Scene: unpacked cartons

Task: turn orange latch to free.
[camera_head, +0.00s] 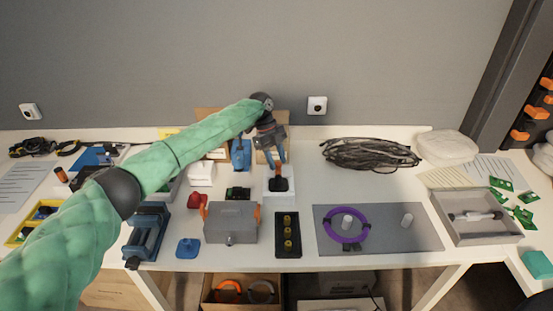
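A grey box (230,222) stands near the table's front edge, left of the middle. An orange latch (257,213) stands upright at its right side. A second orange piece (203,212) shows at its left side. My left arm reaches in from the left, and my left gripper (277,157) hangs above and behind the box, over a white open holder (279,194) with a black part in it. The gripper is apart from both orange pieces. Its fingers are too small and dark to tell whether they are open. My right gripper is not in view.
A black tray (288,242) stands close to the right of the grey box. A blue vise (146,232) and a blue knob (188,247) are on its left. A grey mat (377,228) with a purple ring (342,238) lies to the right. Coiled cable (370,153) lies at the back.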

